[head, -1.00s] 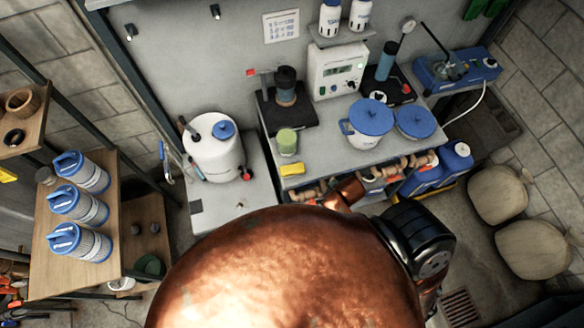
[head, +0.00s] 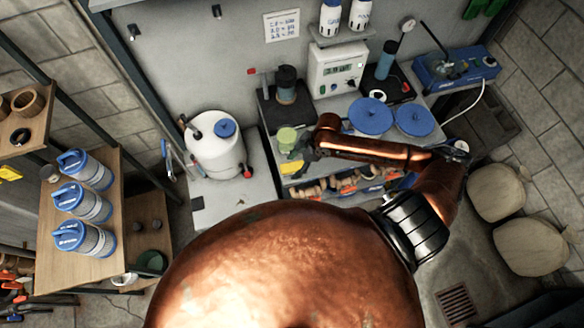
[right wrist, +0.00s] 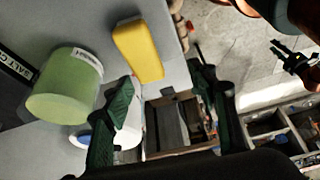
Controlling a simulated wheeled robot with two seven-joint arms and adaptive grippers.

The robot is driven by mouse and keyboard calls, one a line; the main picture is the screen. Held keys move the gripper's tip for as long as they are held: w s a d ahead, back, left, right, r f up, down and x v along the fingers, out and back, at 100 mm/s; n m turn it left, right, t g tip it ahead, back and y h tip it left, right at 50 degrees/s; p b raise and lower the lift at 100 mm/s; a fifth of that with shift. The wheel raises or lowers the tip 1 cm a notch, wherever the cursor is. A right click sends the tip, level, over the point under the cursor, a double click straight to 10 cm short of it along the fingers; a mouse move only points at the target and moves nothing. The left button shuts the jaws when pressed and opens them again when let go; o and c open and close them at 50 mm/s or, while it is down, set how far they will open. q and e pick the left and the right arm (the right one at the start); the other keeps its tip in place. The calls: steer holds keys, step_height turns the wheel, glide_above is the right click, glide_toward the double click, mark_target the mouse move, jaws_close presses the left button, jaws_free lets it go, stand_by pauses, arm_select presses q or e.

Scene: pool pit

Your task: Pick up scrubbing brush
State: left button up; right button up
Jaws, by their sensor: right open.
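A yellow block (right wrist: 138,50) lies on the grey bench in the right wrist view, beside a pale green cup (right wrist: 66,87). It may be the scrubbing brush, but I see no bristles.
A white tank (head: 215,150) stands left of the green cup. A white control box (head: 336,70) is behind. Filter cartridges (head: 84,205) stand on the left shelf. Pipe fittings (head: 335,185) lie below the bench top.

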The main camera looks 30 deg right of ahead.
mark_target(293, 166)
steer(key=d, duration=0.1)
steer(key=d+r, duration=0.1)
steer(key=w+d, duration=0.1)
steer(key=shift+d+r, duration=0.15)
steer(key=shift+w+d, duration=0.15)
steer(key=shift+d, duration=0.1)
steer(key=shift+w+a+f+n+p, duration=0.15)
steer(key=shift+a+f, duration=0.1)
steer(key=shift+f, duration=0.3)
steer(key=shift+a+f+n+p, duration=0.15)
steer(key=shift+a+f, duration=0.1)
steer(key=shift+f, duration=0.25)
steer(key=x, duration=0.2)
steer(key=p+x, duration=0.1)
steer(key=x, duration=0.1)
steer(key=shift+a, duration=0.35)
arm_select(q)
steer(key=shift+s+r, duration=0.2)
steer(key=shift+r, duration=0.35)
steer(key=shift+s+r, duration=0.15)
steer(key=shift+r, duration=0.35)
arm_select(e)
steer(key=shift+a+f+g, duration=0.1)
steer(key=shift+f+g, duration=0.2)
steer(key=shift+f, duration=0.1)
arm_select(q)
steer(key=shift+p, duration=0.3)
arm_select(e)
steer(key=shift+f, duration=0.25)
steer(key=shift+c, duration=0.3)
